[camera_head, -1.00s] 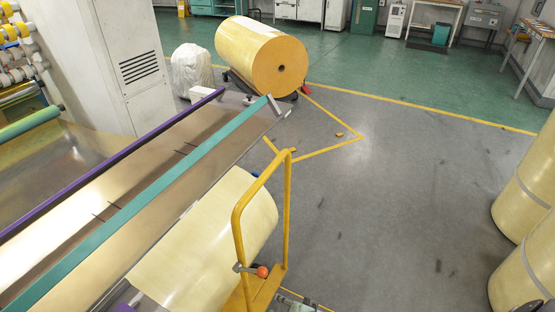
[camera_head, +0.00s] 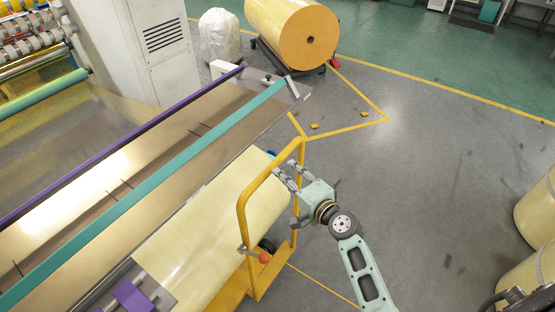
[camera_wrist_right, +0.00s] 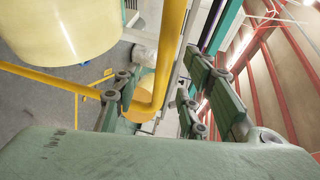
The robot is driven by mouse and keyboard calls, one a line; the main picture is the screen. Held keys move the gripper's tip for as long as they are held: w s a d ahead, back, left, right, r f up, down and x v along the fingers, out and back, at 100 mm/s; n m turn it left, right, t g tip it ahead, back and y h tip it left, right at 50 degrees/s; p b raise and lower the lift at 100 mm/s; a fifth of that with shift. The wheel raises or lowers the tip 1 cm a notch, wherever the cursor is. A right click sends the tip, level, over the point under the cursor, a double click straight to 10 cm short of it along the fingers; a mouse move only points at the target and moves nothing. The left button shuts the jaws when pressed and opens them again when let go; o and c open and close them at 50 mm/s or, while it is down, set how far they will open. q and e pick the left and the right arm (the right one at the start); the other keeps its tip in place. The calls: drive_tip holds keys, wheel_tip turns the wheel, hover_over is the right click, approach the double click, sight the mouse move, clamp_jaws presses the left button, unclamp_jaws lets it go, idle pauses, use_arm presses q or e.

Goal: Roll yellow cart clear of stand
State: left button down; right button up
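The yellow cart's tall tubular handle (camera_head: 242,215) stands upright beside a large pale yellow roll (camera_head: 192,248) at the near end of the machine stand (camera_head: 160,292). Its yellow deck (camera_head: 268,284) is low and partly hidden by the roll. An orange knob (camera_head: 265,258) is at the handle's lower part. My right gripper (camera_head: 287,179) is at the upper right of the handle. In the right wrist view, the yellow handle bar (camera_wrist_right: 168,55) passes between the spread fingers of the right gripper (camera_wrist_right: 160,92), with a gap on one side. My left gripper is out of view.
Open grey floor (camera_head: 440,180) lies right of the cart. Large pale rolls (camera_head: 537,212) stand at the right edge. A yellow roll on a dark dolly (camera_head: 290,32) is at the back. A long teal bar (camera_head: 150,193) runs along the machine on the left.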

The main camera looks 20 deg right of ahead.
sight(274, 165)
drive_tip(key=shift+w+r, duration=0.25)
drive_tip(key=shift+w, duration=0.05)
drive_tip(key=x, duration=0.7)
drive_tip(key=shift+a, duration=0.3)
clamp_jaws()
